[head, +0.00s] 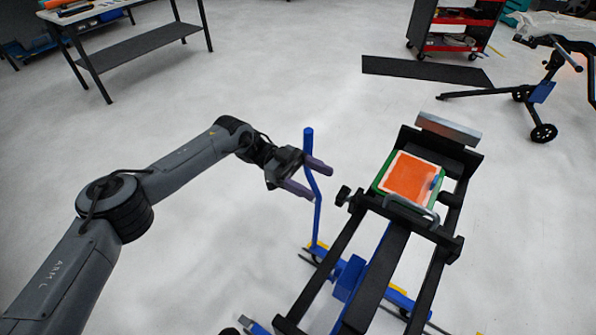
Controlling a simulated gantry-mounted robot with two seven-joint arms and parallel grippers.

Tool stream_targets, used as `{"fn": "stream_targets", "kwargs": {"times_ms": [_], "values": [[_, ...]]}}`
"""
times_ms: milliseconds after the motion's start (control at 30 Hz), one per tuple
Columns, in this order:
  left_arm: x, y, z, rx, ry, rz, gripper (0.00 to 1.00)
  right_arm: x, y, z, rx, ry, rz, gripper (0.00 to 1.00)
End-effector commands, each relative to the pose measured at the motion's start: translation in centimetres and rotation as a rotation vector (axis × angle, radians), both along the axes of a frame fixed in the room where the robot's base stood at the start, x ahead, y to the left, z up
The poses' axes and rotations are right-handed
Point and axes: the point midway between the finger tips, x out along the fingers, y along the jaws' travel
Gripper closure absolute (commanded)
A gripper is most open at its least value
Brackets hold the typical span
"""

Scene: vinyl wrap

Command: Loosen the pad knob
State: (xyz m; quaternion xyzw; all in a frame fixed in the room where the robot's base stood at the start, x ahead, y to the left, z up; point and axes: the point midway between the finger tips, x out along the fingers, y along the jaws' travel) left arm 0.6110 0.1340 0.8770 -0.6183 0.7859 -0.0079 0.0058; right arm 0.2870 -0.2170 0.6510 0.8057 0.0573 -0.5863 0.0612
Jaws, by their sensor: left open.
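A small black knob (343,195) sticks out on the left side of a black-railed stand (409,224). I take it to be the pad knob. My left gripper (320,182) is open, with its two fingers pointing right toward the knob. In the picture, a short gap lies between the fingertips and the knob, and the fingers look empty. An orange pad with a pale border (408,177) lies on a green piece on the stand, with a small blue item on it. My right gripper is not in view.
A blue upright bar (309,143) rises right beside my left gripper, partly behind its fingers. A curved metal handle (410,208) crosses the stand below the pad. A workbench (110,20), a red cart (452,28) and a wheeled stand (543,92) are farther back. Open floor surrounds my left arm.

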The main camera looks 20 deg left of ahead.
Motion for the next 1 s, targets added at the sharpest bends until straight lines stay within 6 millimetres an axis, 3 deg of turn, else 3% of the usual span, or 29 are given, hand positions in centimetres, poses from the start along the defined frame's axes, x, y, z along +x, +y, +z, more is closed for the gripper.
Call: {"fn": "stream_targets", "kwargs": {"times_ms": [133, 333, 1000], "values": [[0.6, 2.3, 0.0, 0.003, -0.001, 0.001, 0.24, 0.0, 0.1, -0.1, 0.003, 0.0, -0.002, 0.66], [1.0, 4.1, 0.0, 0.0, 0.0, 0.001, 0.24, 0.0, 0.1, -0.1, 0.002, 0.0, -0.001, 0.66], [1.1, 4.6, 0.0, 0.0, 0.001, -0.001, 0.24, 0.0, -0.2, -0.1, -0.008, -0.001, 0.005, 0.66]]}}
